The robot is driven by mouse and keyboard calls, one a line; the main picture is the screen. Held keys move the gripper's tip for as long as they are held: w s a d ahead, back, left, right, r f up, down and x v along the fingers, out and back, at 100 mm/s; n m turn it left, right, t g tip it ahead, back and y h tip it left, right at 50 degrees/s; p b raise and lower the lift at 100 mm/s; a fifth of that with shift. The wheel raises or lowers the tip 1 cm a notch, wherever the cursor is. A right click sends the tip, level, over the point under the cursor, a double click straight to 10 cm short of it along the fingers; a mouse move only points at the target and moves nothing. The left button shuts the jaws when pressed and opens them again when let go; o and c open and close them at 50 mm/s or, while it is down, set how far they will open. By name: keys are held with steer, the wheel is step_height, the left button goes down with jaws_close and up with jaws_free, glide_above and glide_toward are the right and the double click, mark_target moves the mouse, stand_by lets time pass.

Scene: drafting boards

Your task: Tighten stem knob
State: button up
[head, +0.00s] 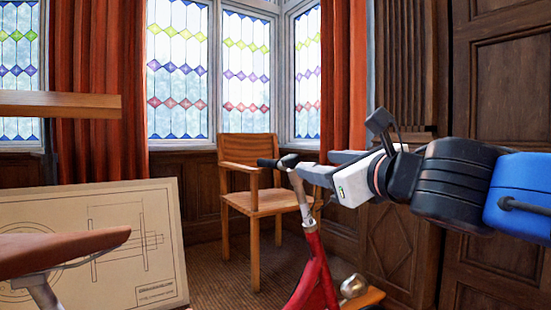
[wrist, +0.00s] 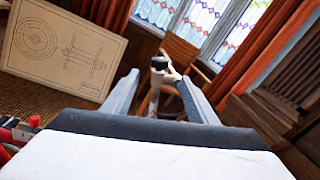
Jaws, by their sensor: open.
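A red scooter-like frame (head: 315,272) rises at the bottom middle of the head view, with a silver stem (head: 304,205) and a handlebar with dark grips (head: 289,161). I cannot pick out the stem knob for certain. My gripper (head: 320,168) comes in from the right at handlebar height, its fingers pointing left, overlapping the bar's right part in the picture. In the wrist view my gripper (wrist: 159,77) is open, with its two grey fingers wide apart. The silver stem (wrist: 171,73) and a dark grip end (wrist: 158,62) show between the fingers; touching is not visible.
A wooden chair (head: 256,197) stands behind the handlebar. A framed drawing board (head: 160,220) leans at the left. A brown saddle-like part (head: 65,250) and a wooden ledge (head: 55,104) jut in from the left. Dark wood panelling (head: 500,90) is at the right.

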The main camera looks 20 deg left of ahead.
mark_target(283, 158)
steer(key=shift+x, duration=9)
steer(key=shift+c, duration=0.4)
steer(key=c, duration=1)
